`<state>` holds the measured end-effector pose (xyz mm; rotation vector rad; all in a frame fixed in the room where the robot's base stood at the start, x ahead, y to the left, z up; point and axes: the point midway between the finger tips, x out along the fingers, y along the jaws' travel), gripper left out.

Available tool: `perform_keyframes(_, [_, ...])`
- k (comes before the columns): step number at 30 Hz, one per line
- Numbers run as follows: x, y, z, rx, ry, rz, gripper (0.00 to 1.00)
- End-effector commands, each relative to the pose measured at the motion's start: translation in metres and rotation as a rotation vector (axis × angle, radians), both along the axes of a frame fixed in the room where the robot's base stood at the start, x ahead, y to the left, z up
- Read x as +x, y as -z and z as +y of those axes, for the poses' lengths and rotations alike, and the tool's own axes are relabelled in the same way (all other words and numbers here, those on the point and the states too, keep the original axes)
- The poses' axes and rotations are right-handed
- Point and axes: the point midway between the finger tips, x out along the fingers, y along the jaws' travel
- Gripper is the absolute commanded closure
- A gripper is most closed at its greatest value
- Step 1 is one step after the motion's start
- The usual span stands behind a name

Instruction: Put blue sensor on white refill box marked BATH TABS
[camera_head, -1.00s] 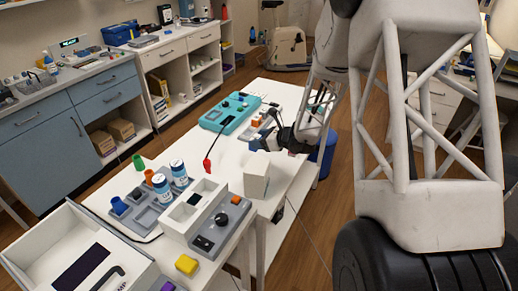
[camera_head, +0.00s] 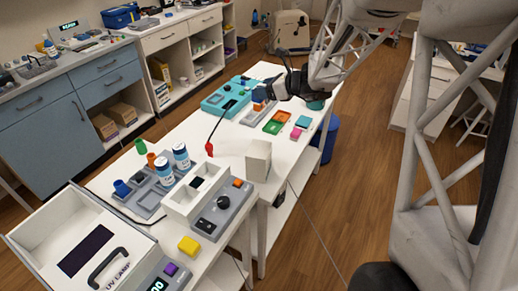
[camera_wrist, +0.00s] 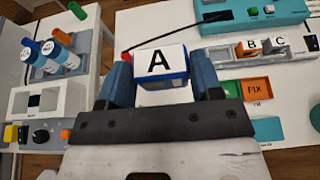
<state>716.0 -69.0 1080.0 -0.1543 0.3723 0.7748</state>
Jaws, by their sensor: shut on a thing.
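My gripper (camera_wrist: 161,75) is shut on a small blue block (camera_wrist: 163,83), taken as the blue sensor, with a white top face marked with a black A. The block sits between the two fingers in the wrist view. In the head view my gripper (camera_head: 264,97) is over the far part of the white table, and the block is too small there to make out well. A plain upright white box (camera_head: 258,161) stands nearer, at the table's right edge. No BATH TABS marking is readable on it, so I cannot tell whether it is the refill box.
A grey holder with blocks B (camera_wrist: 250,47) and C (camera_wrist: 279,43) lies beside a teal device (camera_head: 227,95). Green and orange trays (camera_head: 279,121) lie right of it. Bottles (camera_head: 181,156), a white compartment box (camera_head: 180,205) and a red-tipped cable (camera_head: 209,150) are nearer.

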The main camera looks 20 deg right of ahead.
Motion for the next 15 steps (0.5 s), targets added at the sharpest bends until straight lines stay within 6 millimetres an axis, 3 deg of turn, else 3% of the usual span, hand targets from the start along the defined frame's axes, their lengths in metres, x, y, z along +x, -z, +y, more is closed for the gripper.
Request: perform_keyframes(15, [-0.107,-0.011,0.009,-0.002,0.001,-0.002,0.66])
